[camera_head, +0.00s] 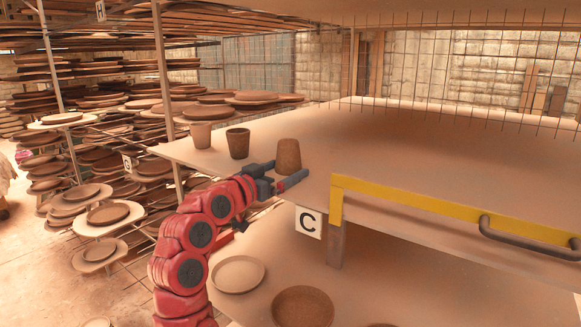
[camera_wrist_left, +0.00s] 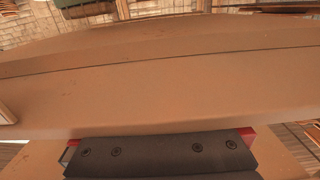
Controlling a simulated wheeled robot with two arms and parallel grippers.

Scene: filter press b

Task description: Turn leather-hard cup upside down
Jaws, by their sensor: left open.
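Three cups stand in a row near the left edge of the upper shelf. The left cup (camera_head: 200,136) is pale and upright with its mouth up. The middle cup (camera_head: 238,144) is darker brown and also upright. The right cup (camera_head: 288,154) is brown, with a closed narrower top and a wider bottom, so it stands upside down. My left gripper (camera_head: 279,176) is open at the shelf edge, just in front of the right cup, with nothing seen between its fingers. The left wrist view shows no cup. My right gripper is not in view.
The upper shelf (camera_head: 400,146) is broad and bare right of the cups. A yellow rail (camera_head: 440,205) and dark handle (camera_head: 520,235) run along its front. Plates (camera_head: 238,274) lie on the shelf below. Racks stacked with plates (camera_head: 105,214) stand at left; wire mesh stands behind.

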